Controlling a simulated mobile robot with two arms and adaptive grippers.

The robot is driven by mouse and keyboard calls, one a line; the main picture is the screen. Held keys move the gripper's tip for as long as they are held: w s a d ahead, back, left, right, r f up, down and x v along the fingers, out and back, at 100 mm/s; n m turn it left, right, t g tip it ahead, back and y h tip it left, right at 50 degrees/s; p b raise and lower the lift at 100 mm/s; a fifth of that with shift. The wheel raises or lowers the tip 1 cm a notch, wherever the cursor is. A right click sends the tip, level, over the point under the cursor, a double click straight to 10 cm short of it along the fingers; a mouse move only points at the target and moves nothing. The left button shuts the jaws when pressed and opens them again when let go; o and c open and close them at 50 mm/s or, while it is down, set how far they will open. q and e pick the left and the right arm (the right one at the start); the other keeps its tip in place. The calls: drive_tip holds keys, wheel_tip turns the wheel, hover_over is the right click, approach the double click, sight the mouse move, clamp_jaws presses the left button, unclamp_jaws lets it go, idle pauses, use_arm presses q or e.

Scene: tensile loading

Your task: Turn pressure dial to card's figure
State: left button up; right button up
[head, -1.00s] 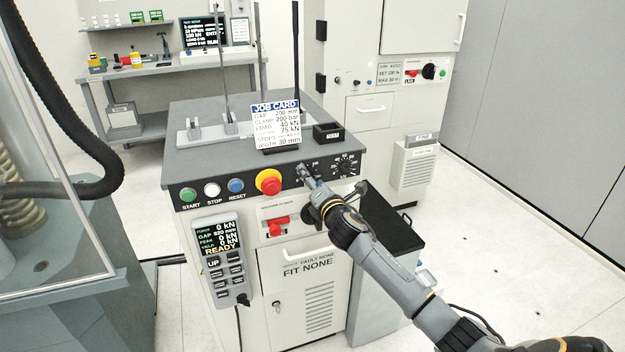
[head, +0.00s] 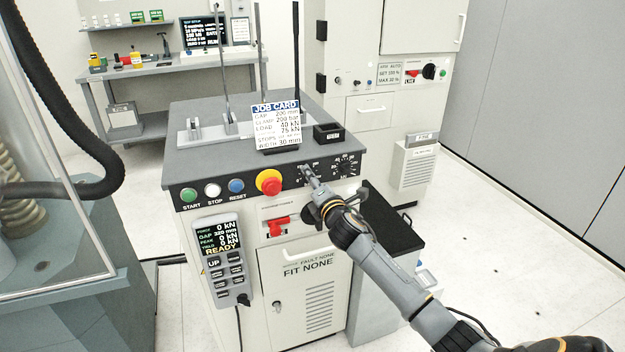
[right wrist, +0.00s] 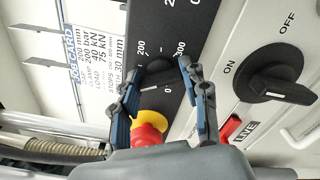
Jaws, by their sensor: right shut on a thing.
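The job card (head: 276,126) stands on the console top and reads CLAMP 200 bar; it also shows sideways in the right wrist view (right wrist: 92,50). The pressure dial (right wrist: 156,72) is a dark knob on the console's black front strip, with 0, 200 and 300 readable around it. My right gripper (right wrist: 157,66) is shut on this dial, one finger on each side. In the head view the right gripper (head: 306,172) covers most of the dial, and I cannot read its pointer exactly. My left gripper is not in view.
A second dial (head: 346,165) sits just right of the gripper. The red emergency button (head: 268,182) with yellow collar is to the left. A red switch (head: 277,226) is below. A black ON/OFF knob (right wrist: 274,86) shows in the wrist view. A black tray (head: 334,133) stands on top.

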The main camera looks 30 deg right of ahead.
drive_tip(key=m, duration=0.3)
drive_tip(key=shift+m, duration=0.3)
drive_tip(key=m+p, duration=0.1)
drive_tip(key=m, duration=0.2)
drive_tip(key=shift+m, duration=0.3)
drive_tip(key=m+p, duration=0.1)
drive_tip(key=m, duration=0.5)
drive_tip(key=shift+f, duration=0.1)
drive_tip(key=shift+m, duration=0.3)
drive_tip(key=shift+f, duration=0.1)
drive_tip(key=o, duration=1.2)
drive_tip(key=shift+c, duration=0.2)
drive_tip(key=v, duration=1.2)
